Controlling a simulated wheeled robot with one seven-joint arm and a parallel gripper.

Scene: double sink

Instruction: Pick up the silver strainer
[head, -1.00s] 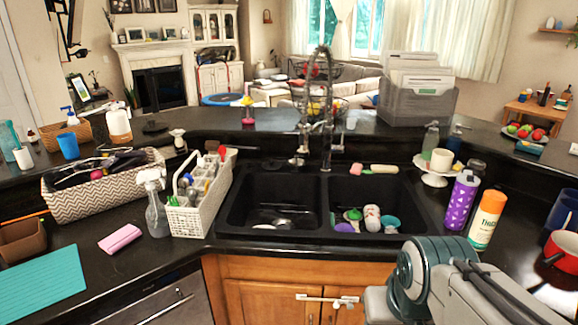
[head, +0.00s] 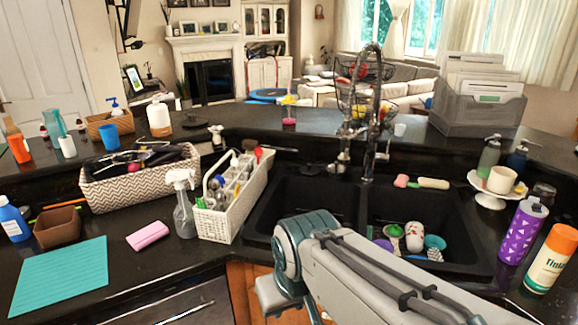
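No silver strainer is visible now. The left basin (head: 318,195) of the black double sink shows its far part, and my arm covers its near part. My arm reaches in from the lower right, in front of the sink. My gripper cannot be made out in this view. The right basin holds a white and red cup-like item (head: 414,236), a teal cup (head: 434,242) and other small dishes, partly hidden by my arm.
A white caddy (head: 235,212) with utensils and a spray bottle (head: 184,205) stand left of the sink. A tall faucet (head: 370,120) rises behind it. A purple tumbler (head: 521,231) and an orange-white bottle (head: 551,258) stand at the right.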

